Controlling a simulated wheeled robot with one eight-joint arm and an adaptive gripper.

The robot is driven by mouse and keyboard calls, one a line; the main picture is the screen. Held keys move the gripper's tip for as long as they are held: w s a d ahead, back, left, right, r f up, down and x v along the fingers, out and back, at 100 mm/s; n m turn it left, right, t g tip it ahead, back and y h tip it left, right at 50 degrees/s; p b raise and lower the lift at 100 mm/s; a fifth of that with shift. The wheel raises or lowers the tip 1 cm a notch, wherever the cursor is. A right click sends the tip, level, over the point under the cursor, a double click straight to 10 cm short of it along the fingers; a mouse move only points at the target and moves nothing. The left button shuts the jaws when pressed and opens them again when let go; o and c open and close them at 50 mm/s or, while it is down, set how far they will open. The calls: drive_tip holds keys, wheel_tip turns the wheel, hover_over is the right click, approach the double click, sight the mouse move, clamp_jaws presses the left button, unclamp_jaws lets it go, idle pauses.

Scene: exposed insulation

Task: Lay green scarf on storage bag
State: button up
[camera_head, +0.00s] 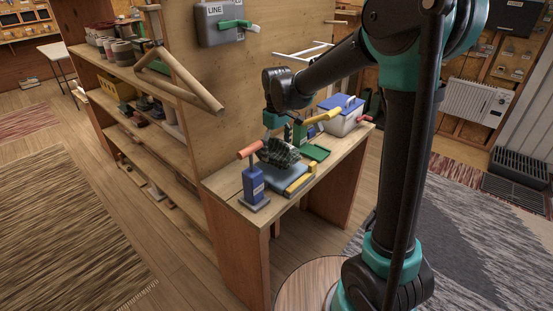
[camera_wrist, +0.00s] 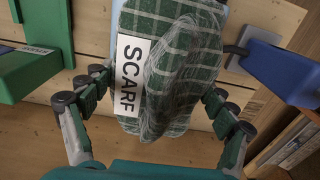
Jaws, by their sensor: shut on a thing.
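The green scarf (camera_head: 279,152) is a dark green and white checked, folded bundle. In the wrist view the scarf (camera_wrist: 185,75) fills the middle and bears a white SCARF label. My gripper (camera_head: 284,139) is over the bench, shut on the scarf. Its fingers (camera_wrist: 157,90) show on both sides of the bundle in the wrist view. A flat blue-grey thing, which looks like the storage bag (camera_head: 287,177), lies on the bench under and in front of the scarf. A pale blue edge shows behind the scarf in the wrist view. I cannot tell whether scarf and bag touch.
A blue pump-like tool (camera_head: 254,184) with an orange handle stands left of the bag. A yellow bar (camera_head: 300,180) lies along the bag's right side. A green tool (camera_head: 315,152) and a blue-lidded box (camera_head: 341,118) stand farther right on the wooden bench. A wooden panel rises behind.

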sight(277, 139)
drive_tip(key=shift+f, duration=1.95)
drive_tip(key=o, duration=1)
drive_tip(key=shift+f, duration=0.15)
wheel_tip(277, 139, up, 12)
drive_tip(key=shift+r, duration=0.15)
drive_tip(key=s+d+f+m+t, duration=0.1)
drive_tip(key=s+d+f+m, duration=0.2)
drive_tip(key=s+d+f, duration=0.2)
drive_tip(key=s+d+f+m+t, duration=0.1)
drive_tip(key=s+d+f+m, duration=0.3)
drive_tip(key=s+d, duration=0.4)
drive_tip(key=s+d+f+m+t, duration=0.2)
drive_tip(key=s+d+f, duration=0.4)
drive_tip(key=d, duration=0.4)
drive_tip(key=shift+s+d+f+m, duration=0.15)
drive_tip(key=shift+d+f+m, duration=0.2)
drive_tip(key=shift+f+m, duration=0.25)
